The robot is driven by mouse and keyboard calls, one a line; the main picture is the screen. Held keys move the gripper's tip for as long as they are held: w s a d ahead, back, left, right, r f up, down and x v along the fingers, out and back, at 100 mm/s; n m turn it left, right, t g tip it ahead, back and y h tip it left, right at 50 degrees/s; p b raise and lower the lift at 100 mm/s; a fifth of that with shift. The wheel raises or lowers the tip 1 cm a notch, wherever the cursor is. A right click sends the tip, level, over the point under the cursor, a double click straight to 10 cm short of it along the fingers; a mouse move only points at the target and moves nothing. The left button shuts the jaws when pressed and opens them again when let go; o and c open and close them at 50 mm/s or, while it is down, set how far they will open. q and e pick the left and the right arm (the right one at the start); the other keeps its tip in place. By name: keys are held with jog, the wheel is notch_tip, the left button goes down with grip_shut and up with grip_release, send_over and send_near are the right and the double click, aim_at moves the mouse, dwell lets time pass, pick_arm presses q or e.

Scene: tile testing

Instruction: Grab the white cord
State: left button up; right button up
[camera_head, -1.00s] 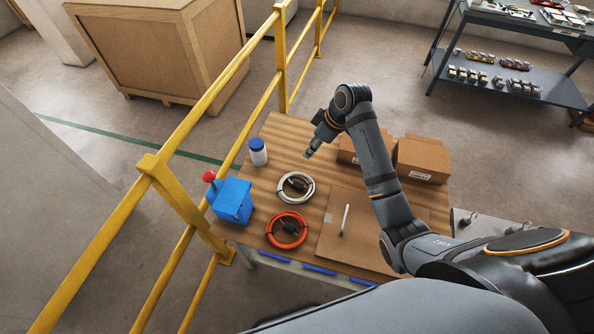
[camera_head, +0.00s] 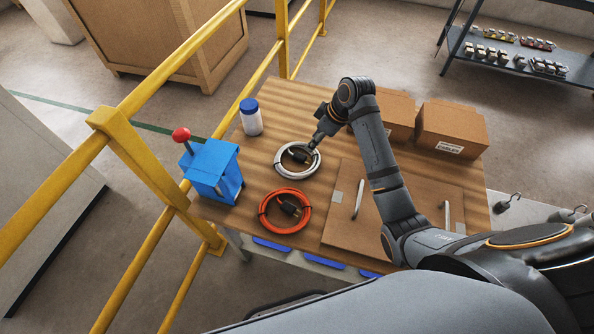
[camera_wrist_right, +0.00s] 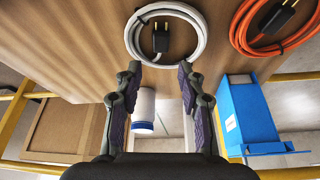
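The white cord (camera_head: 281,168) lies coiled on the wooden table, with its dark plug inside the loop. In the right wrist view the white cord (camera_wrist_right: 196,22) is at the top centre, just beyond the fingertips. My right gripper (camera_head: 312,147) is at the coil's upper right edge in the head view. In the right wrist view my right gripper (camera_wrist_right: 160,70) is open, its two fingers apart with nothing between them. Whether the fingertips touch the cord I cannot tell. My left gripper is not in view.
An orange cord (camera_head: 268,212) lies coiled just in front of the white one. A blue box with a red knob (camera_head: 212,172) and a white bottle with blue lid (camera_head: 252,122) stand to the left. Cardboard boxes (camera_head: 451,128) stand at the right. A yellow railing (camera_head: 145,165) runs along the left.

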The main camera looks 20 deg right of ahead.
send_over(300, 156)
jog(key=s+d, duration=0.2)
jog(key=shift+w+f, duration=0.15)
jog(key=shift+f, duration=2.65)
jog(key=x, duration=0.5)
jog(key=shift+w+a, duration=0.1)
jog(key=shift+a, duration=0.15)
jog(key=shift+r, duration=0.1)
grip_shut()
